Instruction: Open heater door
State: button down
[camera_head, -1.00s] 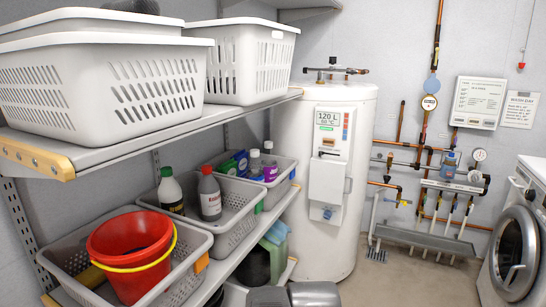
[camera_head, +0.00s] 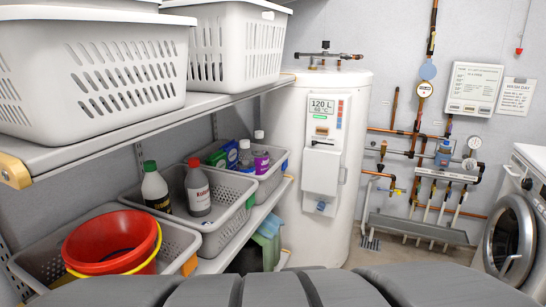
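The heater (camera_head: 288,150) is a tall white cylinder standing against the back wall, past the end of the shelves. Its front carries a display panel reading 120 L and 60 °C. Below the display is a white box-like door (camera_head: 320,172), which looks shut, with a small handle (camera_head: 343,175) on its right side. A blue knob sits under the door. My gripper cannot be seen; only dark grey links of my arm cross the bottom of the view, well in front of the heater.
Left shelves hold white baskets (camera_head: 100,75) above and grey bins with bottles and a red bucket (camera_head: 110,240) below. The upper shelf's front edge (camera_head: 150,125) juts out. A washing machine (camera_head: 515,225) stands at right. Pipes line the back wall. Some floor (camera_head: 410,254) is clear.

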aim_at(321, 168)
jog(key=i+l, duration=0.15)
jog(key=l, duration=0.35)
jog(key=i+l+u, duration=0.15)
jog(key=l, duration=0.35)
jog(key=i+l, duration=0.15)
jog(key=l, duration=0.35)
jog(key=i+l+u, duration=0.15)
jog(key=l, duration=0.35)
jog(key=i+l, duration=0.1)
jog(key=l, duration=0.4)
jog(key=u, duration=0.05)
